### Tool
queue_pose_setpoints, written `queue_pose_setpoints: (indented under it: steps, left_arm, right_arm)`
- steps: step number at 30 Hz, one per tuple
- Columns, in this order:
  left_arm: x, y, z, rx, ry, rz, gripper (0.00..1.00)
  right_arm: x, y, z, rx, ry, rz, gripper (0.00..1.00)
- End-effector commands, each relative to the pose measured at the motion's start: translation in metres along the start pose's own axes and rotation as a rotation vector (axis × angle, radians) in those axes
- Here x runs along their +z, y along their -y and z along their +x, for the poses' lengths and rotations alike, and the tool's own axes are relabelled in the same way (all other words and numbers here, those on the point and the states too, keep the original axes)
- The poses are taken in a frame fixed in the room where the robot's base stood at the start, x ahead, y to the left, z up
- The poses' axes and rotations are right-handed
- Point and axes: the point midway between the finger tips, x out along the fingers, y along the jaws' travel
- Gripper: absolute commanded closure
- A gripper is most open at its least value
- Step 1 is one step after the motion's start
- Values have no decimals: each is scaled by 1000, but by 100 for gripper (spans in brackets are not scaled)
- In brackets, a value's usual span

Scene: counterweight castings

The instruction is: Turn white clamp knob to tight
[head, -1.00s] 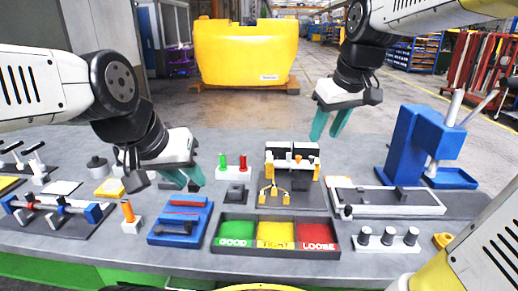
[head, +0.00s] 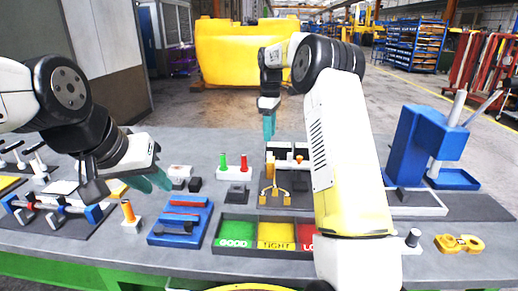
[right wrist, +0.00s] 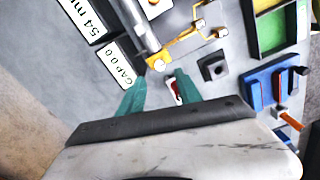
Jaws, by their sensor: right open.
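The white clamp knob cannot be singled out for certain. White parts show on top of the yellow and black fixture (head: 270,170) at the middle of the table in the head view. My right gripper (head: 269,125) hangs just behind and above this fixture, fingers down. In the right wrist view its teal fingers (right wrist: 158,90) are apart with nothing held. The fixture's brass linkage (right wrist: 183,47) lies beyond the fingertips there. My left gripper (head: 151,181) is open and empty over the table's left part, behind the blue rack (head: 168,238).
A green, yellow and red sorting tray (head: 222,243) stands at the front middle. A red and green peg stand (head: 233,173) is left of the fixture. A blue press (head: 405,140) stands at right. My right arm covers part of the right side. A rod rig (head: 97,213) is at left.

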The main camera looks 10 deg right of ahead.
Motion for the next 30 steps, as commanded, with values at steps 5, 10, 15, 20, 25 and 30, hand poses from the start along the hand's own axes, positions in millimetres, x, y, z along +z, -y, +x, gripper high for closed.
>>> queue_pose_setpoints:
  steps: [5,10,15,20,25,30]
  left_arm:
    - [0,0,0,0,0,0,73]
    - [0,0,0,0,0,0,73]
    - [0,0,0,0,0,0,73]
    - [0,0,0,0,0,0,73]
    - [0,0,0,0,0,0,73]
    - [0,0,0,0,0,0,73]
  right_arm:
    - [1,1,26,-3,2,1,59]
    - [1,1,53,-3,2,2,59]
    - [1,0,69,-1,1,3,59]
    - [1,0,74,1,0,3,59]
    - [1,0,73,1,0,3,59]
    - [0,0,73,1,0,3,92]
